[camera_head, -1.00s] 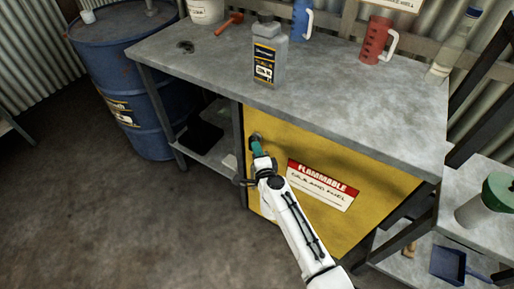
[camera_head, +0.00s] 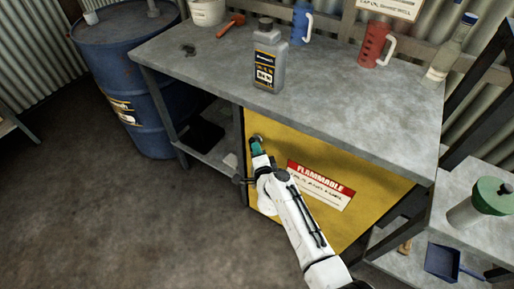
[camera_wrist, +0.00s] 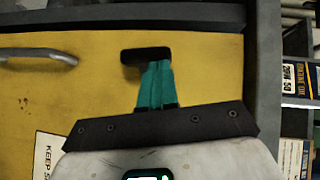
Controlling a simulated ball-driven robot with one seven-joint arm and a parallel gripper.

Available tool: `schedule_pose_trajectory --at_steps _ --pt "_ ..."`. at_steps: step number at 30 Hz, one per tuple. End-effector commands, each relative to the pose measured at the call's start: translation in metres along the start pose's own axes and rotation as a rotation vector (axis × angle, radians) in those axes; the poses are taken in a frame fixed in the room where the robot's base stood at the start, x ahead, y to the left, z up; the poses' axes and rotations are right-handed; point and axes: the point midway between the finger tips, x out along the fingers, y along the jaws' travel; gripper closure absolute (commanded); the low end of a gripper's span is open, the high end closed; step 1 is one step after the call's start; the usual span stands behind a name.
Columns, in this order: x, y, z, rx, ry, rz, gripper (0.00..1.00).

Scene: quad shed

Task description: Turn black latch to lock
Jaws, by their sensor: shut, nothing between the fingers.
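The black latch (camera_wrist: 145,55) is a short dark bar on the yellow cabinet door (camera_wrist: 90,95). In the wrist view it lies crosswise, near the door's upper right corner. My gripper (camera_wrist: 153,68) has teal fingers, shut together with nothing between them. Their tips are at the latch's lower edge in that view; I cannot tell whether they touch it. In the head view my gripper (camera_head: 257,148) is at the upper left corner of the yellow door (camera_head: 270,135) and mostly covers the latch.
A grey handle (camera_wrist: 38,54) is on the door, left in the wrist view. A flammable sign (camera_head: 321,184) is on the door. The workbench (camera_head: 215,55) above holds a grey bottle (camera_head: 268,60) and jugs. A blue barrel (camera_head: 125,70) stands left. The floor in front is open.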

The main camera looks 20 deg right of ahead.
Motion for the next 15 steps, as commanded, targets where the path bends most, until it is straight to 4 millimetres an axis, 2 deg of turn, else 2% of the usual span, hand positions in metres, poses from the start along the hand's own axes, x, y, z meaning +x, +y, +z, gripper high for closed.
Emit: schedule_pose_trajectory --at_steps 15 --pt "0.0012 -0.0064 0.0022 -0.031 -0.002 0.028 1.00"
